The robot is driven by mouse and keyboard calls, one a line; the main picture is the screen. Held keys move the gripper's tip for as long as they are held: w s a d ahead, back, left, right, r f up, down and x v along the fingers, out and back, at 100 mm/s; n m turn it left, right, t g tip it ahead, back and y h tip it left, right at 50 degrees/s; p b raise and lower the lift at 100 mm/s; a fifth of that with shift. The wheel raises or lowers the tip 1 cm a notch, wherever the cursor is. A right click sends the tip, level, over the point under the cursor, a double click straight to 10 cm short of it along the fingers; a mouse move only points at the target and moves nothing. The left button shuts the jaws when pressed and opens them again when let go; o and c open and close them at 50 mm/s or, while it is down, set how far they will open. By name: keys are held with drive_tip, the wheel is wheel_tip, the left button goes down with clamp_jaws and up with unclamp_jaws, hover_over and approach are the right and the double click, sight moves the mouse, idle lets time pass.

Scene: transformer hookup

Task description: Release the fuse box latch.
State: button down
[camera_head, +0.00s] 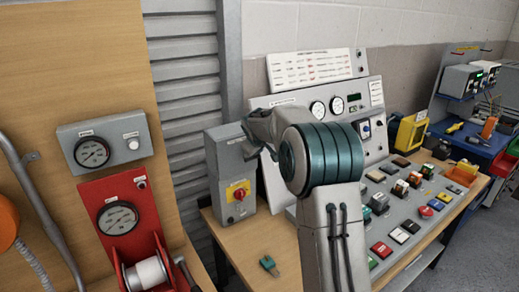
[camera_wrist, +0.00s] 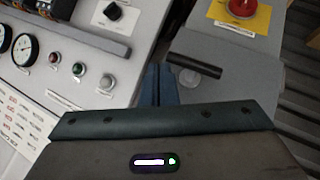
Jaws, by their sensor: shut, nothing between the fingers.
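The fuse box (camera_head: 221,160) is a grey box at the left end of the bench, with a red rotary switch on a yellow plate (camera_head: 237,190) on its front. In the wrist view its grey face (camera_wrist: 245,75) fills the upper right, and a dark bar-shaped latch (camera_wrist: 195,66) lies across it near its edge. My gripper (camera_wrist: 160,72) is shut and empty, its blue fingers just left of the latch. I cannot tell whether they touch it. In the head view my arm and gripper hide the box's upper right side.
A sloped control panel with gauges (camera_head: 337,105) and several buttons stands right of the box, close to my arm. A loose green connector (camera_head: 269,265) lies on the wooden bench (camera_head: 243,243). A red gauge unit (camera_head: 118,217) is at left.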

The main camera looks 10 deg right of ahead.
idle(0.3)
drive_tip(key=s+d+r, duration=0.1)
drive_tip(key=s+r, duration=0.3)
drive_tip(key=r, duration=0.8)
drive_tip(key=shift+s+d, duration=0.2)
drive_tip(key=shift+s, duration=0.1)
drive_tip(key=shift+r+p, duration=0.1)
drive_tip(key=shift+p, duration=0.2)
drive_tip(key=s+a+f+m+g, duration=0.1)
drive_tip(key=s+f, duration=0.3)
drive_tip(key=s, duration=1)
drive_tip(key=s+a+f+m+g+y, duration=0.1)
drive_tip(key=s+a+f+m+g, duration=0.1)
drive_tip(key=s, duration=1.2)
drive_tip(key=s+a+f+m+g+y, duration=0.1)
drive_tip(key=s+f, duration=0.5)
drive_tip(key=s, duration=0.8)
drive_tip(key=shift+a+m+g, duration=0.3)
drive_tip(key=shift+a+m, duration=0.2)
drive_tip(key=shift+m, duration=0.4)
drive_tip(key=shift+s+f, duration=0.1)
